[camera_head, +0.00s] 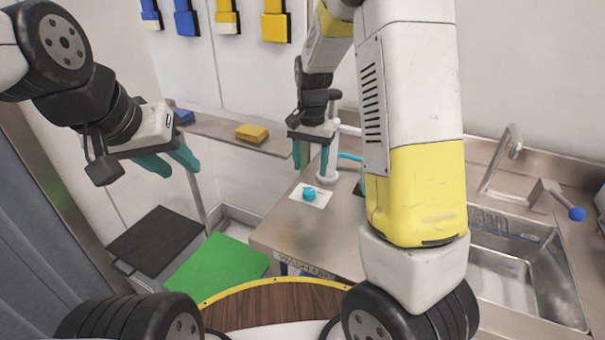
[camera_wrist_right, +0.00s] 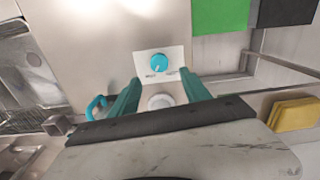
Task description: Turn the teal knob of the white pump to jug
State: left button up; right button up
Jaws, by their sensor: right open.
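The teal knob (camera_head: 309,193) sits on a white plate (camera_head: 322,199) on the steel counter. In the right wrist view the knob (camera_wrist_right: 159,62) shows a pale pointer mark, and small labels on the plate are too small to read. The white pump (camera_head: 329,165) stands just behind the plate, partly hidden by my right gripper. My right gripper (camera_head: 310,168) is open and empty, pointing down above and behind the knob. In the right wrist view the knob lies beyond its fingertips, with a white round part (camera_wrist_right: 160,101) between the fingers. My left gripper (camera_head: 180,170) is open and empty, far left of the counter.
A sink (camera_head: 515,270) with a blue-ended tap lever (camera_head: 576,214) is at the right. A shelf holds a yellow sponge (camera_head: 252,132) and a blue one (camera_head: 183,116). Green (camera_head: 220,265) and black (camera_head: 155,240) lids lie lower left. A teal hose (camera_wrist_right: 95,107) is beside the pump.

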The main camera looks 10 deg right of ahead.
aim_at(310, 190)
notch_tip(310, 190, down, 8)
jog(key=shift+f, duration=0.2)
dwell(0.3)
grip_shut()
